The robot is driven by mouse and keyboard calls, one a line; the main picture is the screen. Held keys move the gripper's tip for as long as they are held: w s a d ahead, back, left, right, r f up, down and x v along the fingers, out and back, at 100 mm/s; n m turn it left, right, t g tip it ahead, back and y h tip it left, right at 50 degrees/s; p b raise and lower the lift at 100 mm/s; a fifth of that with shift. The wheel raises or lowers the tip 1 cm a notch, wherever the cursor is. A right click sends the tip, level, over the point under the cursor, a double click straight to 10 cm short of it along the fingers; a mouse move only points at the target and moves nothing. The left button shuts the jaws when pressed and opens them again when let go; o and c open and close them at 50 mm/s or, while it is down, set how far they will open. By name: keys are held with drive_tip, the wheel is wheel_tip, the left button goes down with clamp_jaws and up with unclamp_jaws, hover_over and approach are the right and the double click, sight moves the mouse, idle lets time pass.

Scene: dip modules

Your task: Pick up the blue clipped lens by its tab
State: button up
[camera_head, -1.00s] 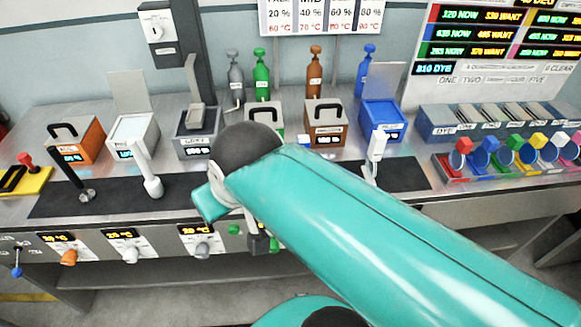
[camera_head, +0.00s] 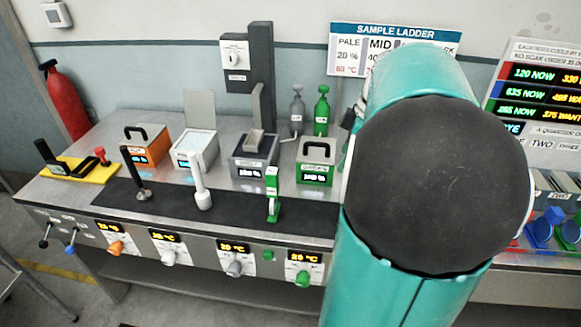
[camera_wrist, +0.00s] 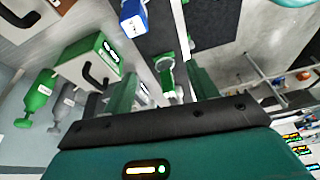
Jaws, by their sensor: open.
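A blue lens (camera_head: 540,233) shows at the right edge of the head view, just right of my arm. It stands in the lens rack, which is mostly hidden or cut off there, so its clip and tab are hard to make out. My gripper (camera_wrist: 162,80) is open and empty in the wrist view, its two green fingers spread apart. Green-handled bench parts appear beyond and between the fingers. The blue lens is not clearly seen in the wrist view. In the head view my arm hides the gripper.
The bench carries an orange box (camera_head: 146,146), a white box (camera_head: 194,150), a grey box (camera_head: 254,158) and a green box (camera_head: 315,173). Green (camera_head: 321,112) and grey (camera_head: 297,112) bottles stand behind. A dark mat (camera_head: 110,203) with upright tools runs along the front.

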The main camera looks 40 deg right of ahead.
drive_tip(key=s+d+f+n, duration=0.1)
drive_tip(key=s+d, duration=0.3)
drive_tip(key=d, duration=0.3)
drive_tip(key=shift+t, duration=0.3)
drive_tip(key=shift+w+a+r+x, duration=0.1)
drive_tip(key=shift+a+x, duration=0.15)
drive_tip(key=shift+x, duration=2.05)
drive_tip(key=shift+w+a+r+x, duration=0.1)
drive_tip(key=shift+a+x, duration=0.15)
drive_tip(key=shift+x, duration=2.05)
drive_tip(key=shift+w+a+r+x, duration=0.1)
drive_tip(key=shift+a+x, duration=0.15)
drive_tip(key=shift+x, duration=2.1)
drive_tip(key=c, duration=1.2)
drive_tip(key=shift+c, duration=0.2)
